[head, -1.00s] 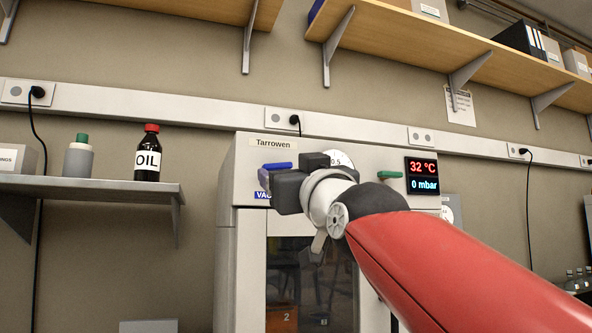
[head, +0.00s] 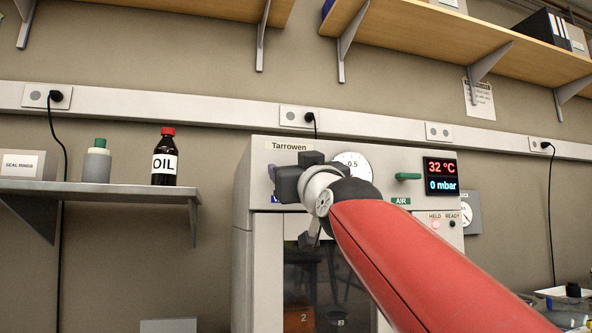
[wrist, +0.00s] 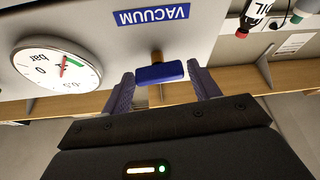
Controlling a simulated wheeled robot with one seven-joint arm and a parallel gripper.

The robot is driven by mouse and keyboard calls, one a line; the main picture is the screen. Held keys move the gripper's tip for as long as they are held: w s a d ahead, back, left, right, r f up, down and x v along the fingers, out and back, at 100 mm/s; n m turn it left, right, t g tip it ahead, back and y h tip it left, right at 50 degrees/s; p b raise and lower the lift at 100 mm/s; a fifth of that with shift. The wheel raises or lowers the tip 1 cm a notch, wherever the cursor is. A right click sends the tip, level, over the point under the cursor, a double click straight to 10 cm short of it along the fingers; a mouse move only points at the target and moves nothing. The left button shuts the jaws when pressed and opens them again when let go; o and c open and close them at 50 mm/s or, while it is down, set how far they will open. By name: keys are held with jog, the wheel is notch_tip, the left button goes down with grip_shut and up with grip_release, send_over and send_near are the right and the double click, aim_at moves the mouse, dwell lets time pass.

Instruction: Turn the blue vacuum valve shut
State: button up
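The blue vacuum valve's handle (wrist: 158,73) shows in the wrist view on a brass stem, near the VACUUM label (wrist: 151,15). It is a short bar, lying crosswise between the fingers. My gripper (wrist: 161,71) is open, with one purple-grey finger off each end of the bar. A gap shows on both sides, so I see no contact. In the head view my gripper (head: 287,183) is in front of the cabinet's upper left, and it hides the blue handle.
The Tarrowen cabinet (head: 243,225) has a round gauge (head: 354,164), a green AIR handle (head: 408,177) and a display (head: 440,174) reading 32 °C and 0 mbar. A HELD lamp (head: 436,224) glows red. A shelf (head: 120,190) at left holds an oil bottle (head: 164,160).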

jog(key=c, duration=0.7)
jog(key=shift+o, duration=0.2)
jog(key=shift+d+m+h, duration=0.1)
jog(key=shift+m+h, duration=0.2)
jog(key=shift+m, duration=0.3)
jog(key=shift+f+m+b, duration=0.2)
jog(key=shift+m+b, duration=0.15)
jog(key=shift+m, duration=0.15)
jog(key=shift+r+m+t+h, duration=0.15)
jog(key=shift+m+t+h, duration=0.15)
jog(key=shift+t+h, duration=0.1)
jog(key=o, duration=1)
